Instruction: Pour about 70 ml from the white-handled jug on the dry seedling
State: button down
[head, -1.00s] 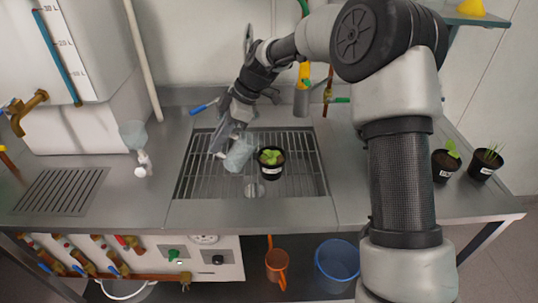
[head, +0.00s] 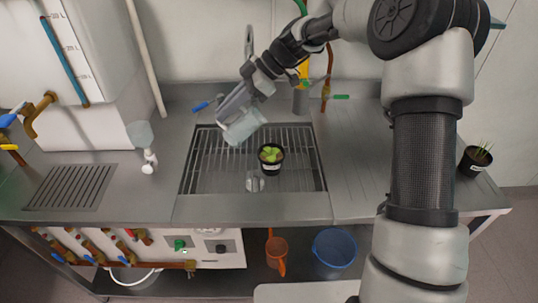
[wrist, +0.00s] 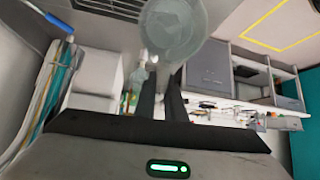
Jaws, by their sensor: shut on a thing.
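My gripper (head: 235,106) is shut on a translucent jug (head: 243,128), held above the left part of the sink grate. The jug looks tilted in the head view. Its handle is hidden in the jaws, so its colour cannot be told. The jug also shows ahead of the fingers in the wrist view (wrist: 178,28); its contents are not clear. A green seedling in a black labelled pot (head: 271,168) stands upright on the grate, below and right of the jug, apart from it. No stream of liquid is visible.
The metal grate (head: 210,180) is mostly clear. A translucent cup-like item on a white stand (head: 148,160) is on the left counter. A tall tap (head: 249,45) rises behind the sink. Another potted plant (head: 474,160) stands at far right, beside my arm.

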aim_at(237, 130)
jog(key=shift+y, duration=0.7)
jog(key=shift+d+f+b, duration=0.2)
jog(key=shift+f+b, duration=0.75)
jog(key=shift+f, duration=1.45)
jog(key=shift+d+f+b, duration=0.2)
jog(key=shift+f+b, duration=0.75)
jog(key=shift+f, duration=1.4)
jog(key=shift+w+r+p, duration=0.1)
jog(key=shift+r+p, duration=0.2)
jog(key=shift+r, duration=0.05)
jog(key=shift+d, duration=0.15)
jog(key=shift+w+d+r+y+p, duration=0.1)
jog(key=shift+d+r+y+p, duration=0.65)
jog(key=shift+y, duration=0.35)
